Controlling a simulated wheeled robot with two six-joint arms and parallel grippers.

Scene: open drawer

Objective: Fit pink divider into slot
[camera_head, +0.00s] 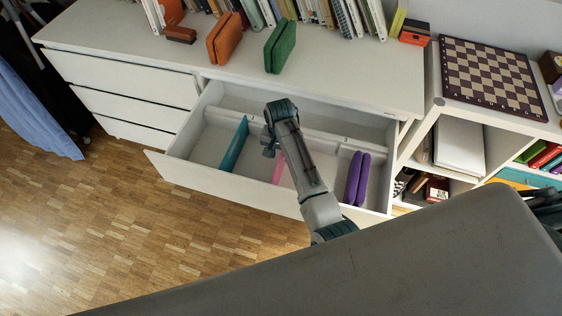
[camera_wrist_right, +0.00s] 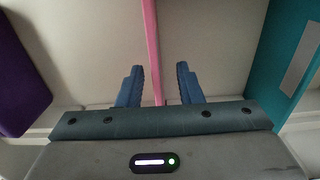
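The pink divider (camera_head: 278,172) stands in the open drawer (camera_head: 225,183), between a teal divider (camera_head: 234,144) and two purple cases (camera_head: 357,178). My right arm hides part of it in the head view. My right gripper (camera_head: 268,146) is over the drawer. In the right wrist view, the pink divider (camera_wrist_right: 151,40) runs between the two blue fingers of my right gripper (camera_wrist_right: 159,85). The fingers are open with a gap on each side of it. Whether the divider's ends sit in slots cannot be told. My left gripper is not in view.
The teal divider (camera_wrist_right: 285,55) and a purple case (camera_wrist_right: 18,75) flank the gripper in the right wrist view. An orange case (camera_head: 224,38), a green case (camera_head: 280,46) and books stand on the cabinet top (camera_head: 140,40). A chessboard (camera_head: 490,75) lies at right.

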